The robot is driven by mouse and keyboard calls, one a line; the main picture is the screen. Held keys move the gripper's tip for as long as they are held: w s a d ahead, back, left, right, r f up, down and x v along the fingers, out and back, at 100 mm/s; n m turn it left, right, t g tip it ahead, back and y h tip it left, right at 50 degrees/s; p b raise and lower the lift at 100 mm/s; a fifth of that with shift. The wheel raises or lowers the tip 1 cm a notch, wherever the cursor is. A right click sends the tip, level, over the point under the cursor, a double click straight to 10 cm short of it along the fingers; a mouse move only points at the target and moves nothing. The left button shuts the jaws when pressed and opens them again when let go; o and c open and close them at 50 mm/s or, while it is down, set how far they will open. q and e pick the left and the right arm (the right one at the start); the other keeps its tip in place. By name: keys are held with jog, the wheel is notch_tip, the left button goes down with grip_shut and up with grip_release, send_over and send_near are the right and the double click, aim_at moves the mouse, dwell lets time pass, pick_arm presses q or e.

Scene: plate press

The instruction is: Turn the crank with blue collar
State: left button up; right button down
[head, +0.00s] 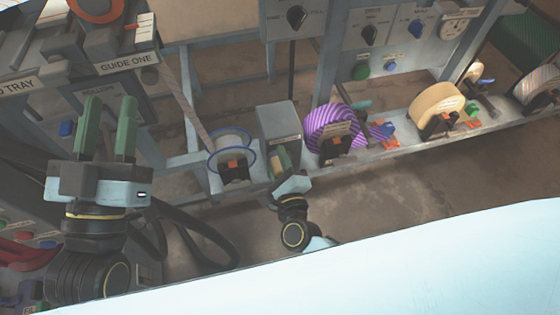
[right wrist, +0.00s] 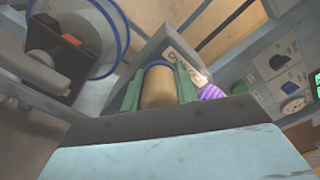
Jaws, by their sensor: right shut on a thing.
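The crank shows as a tan, rounded handle (right wrist: 158,88) with a thin blue collar at its far end in the right wrist view. My right gripper (right wrist: 158,85) is shut on this handle, with a green finger on each side. In the head view my right gripper (head: 281,161) is at the front of a grey box-shaped housing (head: 279,119); the handle there is small and partly hidden. The rest of the crank is hidden. My left gripper (head: 109,112) is open and empty at the left, fingers pointing up, in front of the machine panel.
A blue-rimmed spool (head: 231,157) stands just left of the right gripper. A purple striped roll (head: 335,130) and a cream roll (head: 437,108) sit along the rail to the right. A knob panel (head: 378,35) is behind. The floor in front is free.

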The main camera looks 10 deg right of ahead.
pick_arm(q)
jog(key=shift+d+r+h, duration=0.15)
jog(key=shift+r+h, duration=0.1)
jog(key=shift+h, duration=0.05)
pick_arm(e)
jog(key=shift+w+d+r, duration=0.1)
jog(key=shift+d+r, duration=0.1)
jog(key=shift+d, duration=0.1)
jog(key=c, duration=1.1)
grip_release()
jog(key=shift+f, duration=0.1)
jog(key=shift+a, duration=0.1)
jog(key=shift+s, duration=0.4)
pick_arm(q)
notch_tip(320, 180, down, 11)
jog(key=a+g+y+p, duration=0.1)
jog(key=g+y+p, duration=0.1)
jog(key=g, duration=0.5)
jog(key=shift+w+a+y+p, duration=0.35)
jog(key=shift+a+y+p, duration=0.05)
jog(key=shift+y, duration=0.2)
pick_arm(e)
jog(key=s, duration=1.2)
jog(key=shift+s+d, duration=0.2)
jog(key=shift+s, duration=0.15)
pick_arm(q)
jog(key=shift+f, duration=0.1)
